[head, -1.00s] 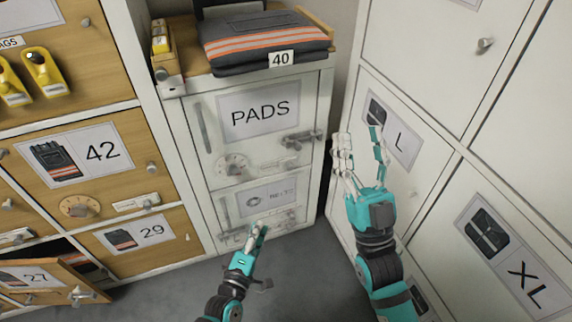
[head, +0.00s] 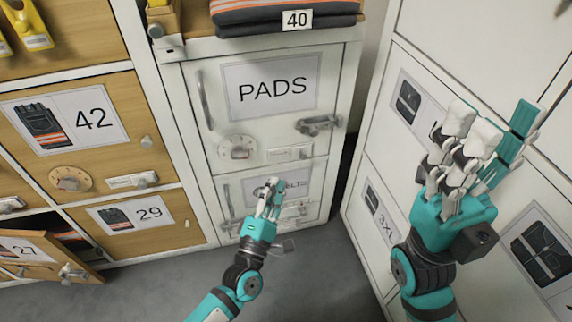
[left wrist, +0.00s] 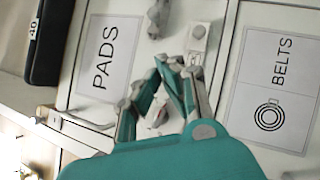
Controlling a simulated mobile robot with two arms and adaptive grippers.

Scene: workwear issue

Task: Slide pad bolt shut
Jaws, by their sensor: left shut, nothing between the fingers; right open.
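The white pads door (head: 215,105) carries a PADS label and looks closed. Its metal bolt (head: 318,124) sits at the door's right edge, below the label; it also shows at the top of the left wrist view (left wrist: 158,15). I cannot tell how far the bolt's bar reaches. My left gripper (head: 270,190) is shut and empty, in front of the belts door below. In the left wrist view its fingertips (left wrist: 170,65) point towards the pads door's lower part, apart from the bolt, and partly hide the dial. My right gripper (head: 490,140) is open and empty, at the right before the white lockers.
A dial (head: 238,150) and a small plate (head: 290,153) are on the pads door, with a handle (head: 204,100) at its left. The belts door (head: 225,190) is below. Locker 27's door (head: 45,262) stands open at lower left. Folded workwear (head: 240,22) lies on top.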

